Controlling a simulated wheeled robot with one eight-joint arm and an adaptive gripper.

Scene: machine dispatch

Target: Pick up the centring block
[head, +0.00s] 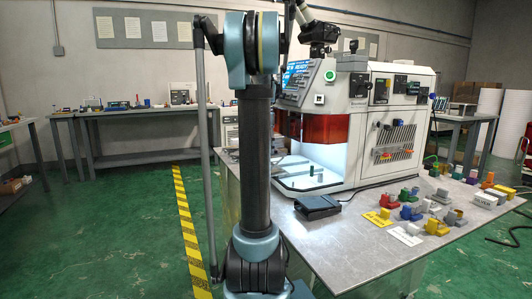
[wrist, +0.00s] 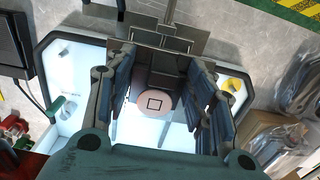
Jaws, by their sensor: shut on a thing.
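In the wrist view my gripper (wrist: 157,105) is shut on a block with a pale pinkish round face (wrist: 154,103) that bears a dark square outline. I take it to be the centring block. The finger pads stand on its left and right sides, and its lower parts are partly hidden by the gripper. Below it is a brightly lit white plate (wrist: 80,65) with a dark rim. I cannot tell how far the block is from the plate. In the head view I cannot make out the block or the fingertips.
The white machine (head: 365,125) with a red hood stands on the grey table (head: 350,225). A black pedal (head: 318,207) lies in front of it. Several coloured blocks (head: 410,205) fill the right side. A green piece (wrist: 55,105) and a yellow piece (wrist: 233,85) flank the gripper.

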